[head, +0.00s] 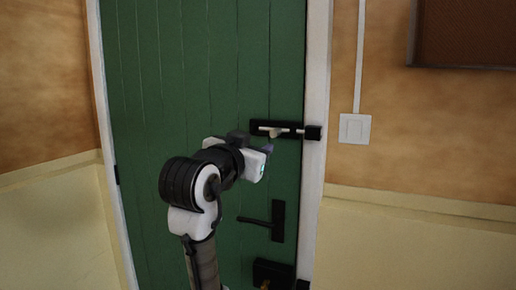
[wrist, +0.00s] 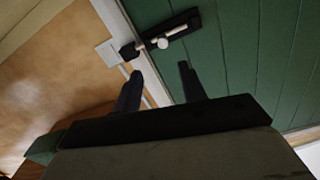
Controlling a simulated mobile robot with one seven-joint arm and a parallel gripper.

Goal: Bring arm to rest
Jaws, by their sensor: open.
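My arm reaches up in front of a green plank door (head: 200,80) in the head view. My gripper (head: 268,150) is just below a black slide latch (head: 262,126) with a pale knob. In the wrist view the two dark fingers of my gripper (wrist: 160,72) stand apart with nothing between them. The latch (wrist: 185,24) lies beyond the fingertips there, and a gap to it seems to show. The wrist housing hides the lower part of that view.
A black lever handle (head: 277,222) and a dark lock box (head: 272,272) sit lower on the door. A white switch (head: 355,128) is on the wall right of the white door frame (head: 315,90). A brown framed board (head: 465,32) hangs at upper right.

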